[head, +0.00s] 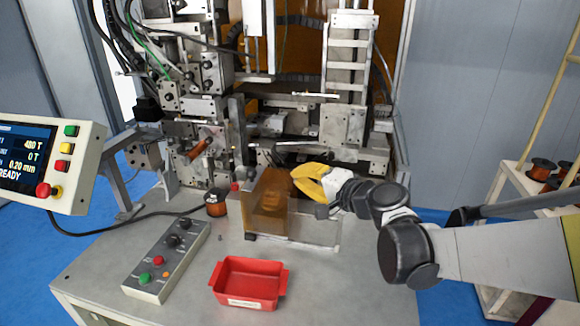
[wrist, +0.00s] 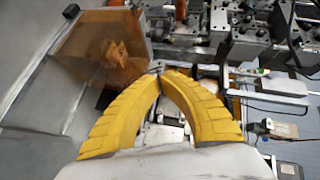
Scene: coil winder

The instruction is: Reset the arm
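My gripper (head: 297,181) has yellow curved fingers and is at the right side of the amber see-through guard (head: 262,205), in front of the coil winder (head: 285,128). In the wrist view, the fingertips of my gripper (wrist: 160,75) meet and form an arch. Nothing shows between them. The guard (wrist: 85,50) is just beyond the fingers to the upper left in that view. My arm reaches in from the right in the head view. Whether the fingers touch the guard cannot be told.
A red bin (head: 248,283) and a button box (head: 166,262) are on the front of the table (head: 350,290). A copper spool (head: 216,204) stands left of the guard. A control screen (head: 45,165) is at the left. A shelf with spools (head: 543,170) is at the right.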

